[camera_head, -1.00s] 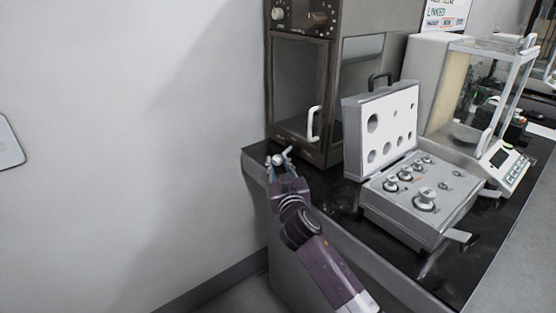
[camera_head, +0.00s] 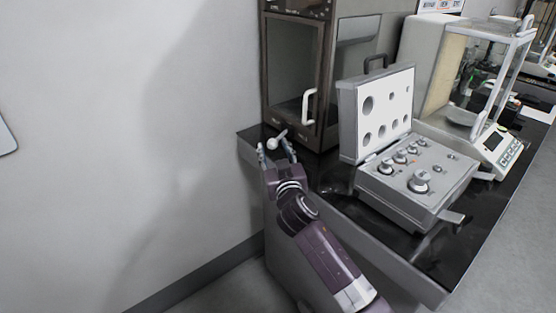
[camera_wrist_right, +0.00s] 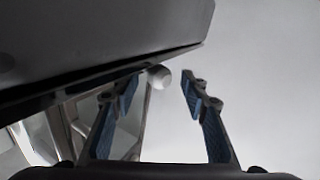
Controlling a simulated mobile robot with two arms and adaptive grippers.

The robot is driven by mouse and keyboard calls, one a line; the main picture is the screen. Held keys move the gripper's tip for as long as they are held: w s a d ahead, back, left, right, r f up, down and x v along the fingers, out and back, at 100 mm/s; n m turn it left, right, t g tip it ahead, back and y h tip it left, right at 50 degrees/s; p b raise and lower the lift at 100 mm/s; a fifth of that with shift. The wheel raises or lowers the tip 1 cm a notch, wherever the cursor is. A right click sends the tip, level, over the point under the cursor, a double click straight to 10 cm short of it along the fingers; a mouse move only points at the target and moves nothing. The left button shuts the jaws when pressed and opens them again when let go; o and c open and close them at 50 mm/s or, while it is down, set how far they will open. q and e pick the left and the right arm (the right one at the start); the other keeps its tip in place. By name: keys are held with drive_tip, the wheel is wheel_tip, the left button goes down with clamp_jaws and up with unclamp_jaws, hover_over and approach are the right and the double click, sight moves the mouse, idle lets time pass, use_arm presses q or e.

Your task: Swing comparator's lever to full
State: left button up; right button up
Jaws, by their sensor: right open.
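The comparator is most likely the brown cabinet (camera_head: 328,75) with a glass door and white handle, at the near end of the bench. A short pale lever with a round white knob (camera_head: 272,143) sticks out low at its front left corner. My right gripper (camera_head: 273,147) is open, its fingers on either side of the knob. In the right wrist view the white knob (camera_wrist_right: 159,77) shows between the open fingertips, with gaps on both sides and no visible grip. The lever's mount is hard to make out. My left gripper is out of view.
An open grey weight case (camera_head: 408,212) with several metal weights stands right of the cabinet on the black bench top (camera_head: 420,250). A glass-sided balance (camera_head: 490,140) stands behind it. A bare wall (camera_head: 120,120) is on the left, with free space before it.

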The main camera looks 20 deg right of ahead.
drive_tip(key=s+a, duration=0.1)
drive_tip(key=s, duration=1)
drive_tip(key=shift+a, duration=0.2)
drive_tip(key=shift+c, duration=0.5)
